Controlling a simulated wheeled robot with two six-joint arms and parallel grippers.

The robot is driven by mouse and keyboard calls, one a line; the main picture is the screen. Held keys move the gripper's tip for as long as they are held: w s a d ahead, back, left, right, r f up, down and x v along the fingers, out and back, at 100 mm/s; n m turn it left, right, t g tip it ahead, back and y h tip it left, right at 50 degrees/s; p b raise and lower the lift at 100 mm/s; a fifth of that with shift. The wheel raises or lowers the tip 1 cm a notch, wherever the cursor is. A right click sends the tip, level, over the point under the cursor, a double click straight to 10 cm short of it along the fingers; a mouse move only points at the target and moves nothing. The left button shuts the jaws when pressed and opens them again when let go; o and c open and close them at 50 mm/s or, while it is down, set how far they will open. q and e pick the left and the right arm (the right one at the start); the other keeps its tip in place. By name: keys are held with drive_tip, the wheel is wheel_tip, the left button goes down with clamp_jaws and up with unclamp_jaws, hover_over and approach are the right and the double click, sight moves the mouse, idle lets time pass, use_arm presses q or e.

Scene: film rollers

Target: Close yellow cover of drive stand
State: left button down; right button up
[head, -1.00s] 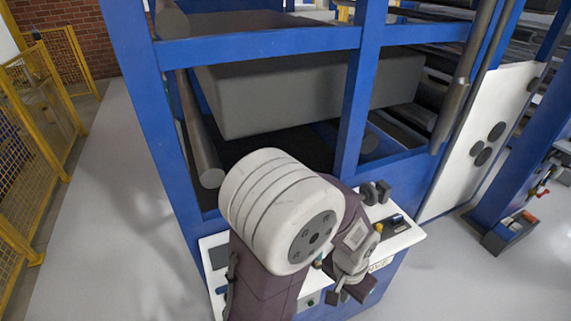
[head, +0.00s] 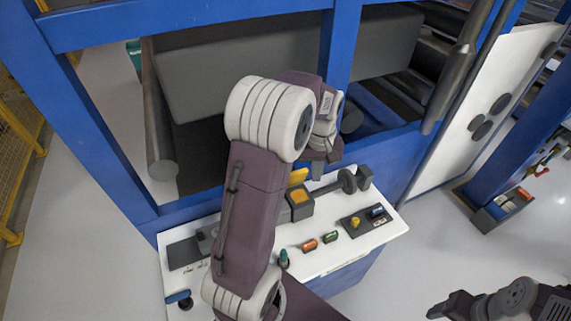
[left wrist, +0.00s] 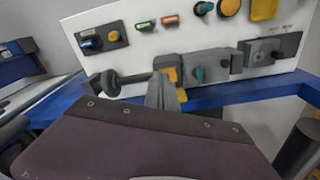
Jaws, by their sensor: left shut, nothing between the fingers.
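The yellow cover (head: 298,176) stands raised at the back of a small dark box with an orange-yellow face (head: 299,198) on the white control panel. In the left wrist view, the box face (left wrist: 172,74) shows just beyond my fingertips, and a yellow strip of the cover (left wrist: 182,95) shows beside them. My left gripper (left wrist: 160,88) is shut and empty, close to the cover; I cannot tell if they touch. In the head view its fingertips are hidden by the wrist.
A dark lever with a round knob (head: 348,182) stands beside the box. The white panel (head: 330,262) carries an orange button (head: 309,245), a green button (head: 331,236) and a yellow knob (head: 355,222). Blue frame posts (head: 341,50) rise behind.

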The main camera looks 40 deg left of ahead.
use_arm(q)
drive_tip(key=w+a+f+n, duration=0.1)
drive_tip(key=w+a+n, duration=0.15)
drive_tip(key=a, duration=0.45)
drive_tip(key=w+a+f+n, duration=0.1)
drive_tip(key=a+n, duration=0.2)
drive_tip(key=a, duration=0.5)
drive_tip(key=shift+m, duration=0.25)
drive_tip(key=f, duration=0.4)
drive_tip(key=f+p, duration=0.1)
drive_tip(key=f, duration=0.4)
drive_tip(key=shift+w+d, duration=0.2)
drive_tip(key=shift+f, duration=0.15)
use_arm(e)
drive_tip(key=shift+w+r, duration=0.25)
drive_tip(key=shift+r, duration=0.35)
drive_tip(key=shift+f, duration=0.1)
